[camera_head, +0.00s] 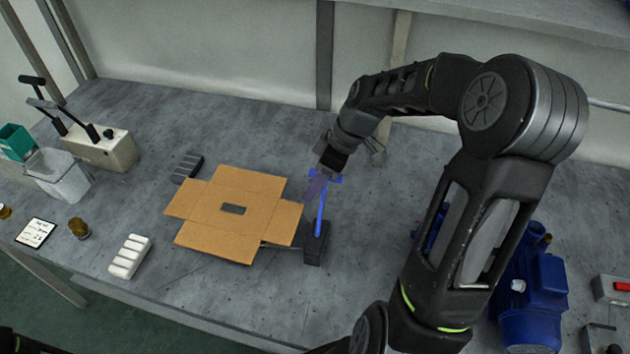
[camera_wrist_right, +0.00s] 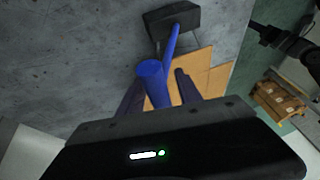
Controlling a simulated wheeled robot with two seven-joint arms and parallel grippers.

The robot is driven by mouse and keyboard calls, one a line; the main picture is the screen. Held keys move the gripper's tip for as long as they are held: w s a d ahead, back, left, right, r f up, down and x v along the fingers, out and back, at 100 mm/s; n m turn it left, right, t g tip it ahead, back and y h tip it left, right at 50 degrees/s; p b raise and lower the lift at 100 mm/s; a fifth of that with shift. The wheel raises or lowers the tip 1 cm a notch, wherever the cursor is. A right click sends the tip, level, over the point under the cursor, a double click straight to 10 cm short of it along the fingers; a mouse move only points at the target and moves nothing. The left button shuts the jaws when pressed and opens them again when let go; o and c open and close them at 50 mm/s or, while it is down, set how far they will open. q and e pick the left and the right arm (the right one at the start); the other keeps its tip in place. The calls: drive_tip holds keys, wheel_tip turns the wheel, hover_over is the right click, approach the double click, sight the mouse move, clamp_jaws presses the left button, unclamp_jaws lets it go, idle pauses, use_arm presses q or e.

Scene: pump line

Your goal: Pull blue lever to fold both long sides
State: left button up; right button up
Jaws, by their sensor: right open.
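The blue lever (camera_head: 320,212) rises from a small black base (camera_head: 317,243) on the table, right of the cardboard box. It also shows in the right wrist view (camera_wrist_right: 169,52), running from its base (camera_wrist_right: 174,20) toward my gripper. The flat, unfolded cardboard box (camera_head: 212,235) lies with its flaps spread out. My right gripper (camera_head: 317,187) is at the lever's top end. In the right wrist view its open fingers (camera_wrist_right: 160,92) stand on either side of the lever's blue end, with no clear grip on it. My left gripper is not in view.
A blue pump (camera_head: 532,290) stands at the right, partly behind my right arm. A black ribbed block (camera_head: 187,169) and a white ribbed block (camera_head: 130,257) lie near the cardboard. A lever press (camera_head: 103,150) and a grey bin (camera_head: 60,175) stand at the left.

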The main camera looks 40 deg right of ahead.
drive_tip(key=shift+c, duration=0.2)
clamp_jaws()
idle(0.3)
idle(0.9)
